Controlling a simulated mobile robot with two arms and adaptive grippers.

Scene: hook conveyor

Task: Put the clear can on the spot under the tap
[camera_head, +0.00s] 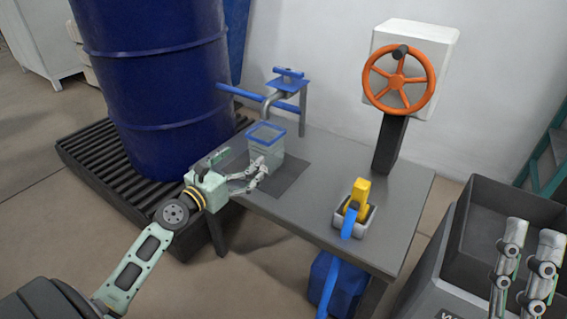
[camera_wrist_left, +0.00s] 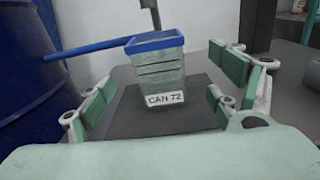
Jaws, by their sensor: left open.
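The clear can (camera_head: 266,146) with a blue rim stands upright on a dark square spot (camera_head: 288,178) on the grey table, by the blue tap (camera_head: 288,82). In the left wrist view the can (camera_wrist_left: 160,72) carries a label reading "CAN 72". My left gripper (camera_head: 262,178) is open just in front of the can, with its fingers apart and the can beyond them. The fingers do not appear to touch it. My right gripper (camera_head: 525,262) shows partly at the lower right over a dark bin, with nothing visible in it.
A large blue drum (camera_head: 155,85) stands on a black slatted pallet (camera_head: 90,165) at the left. An orange handwheel (camera_head: 398,78) is behind the table (camera_head: 400,195). A yellow-and-blue tool (camera_head: 357,200) sits in a small tray on the table. Dark bins (camera_head: 490,210) stand at the right.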

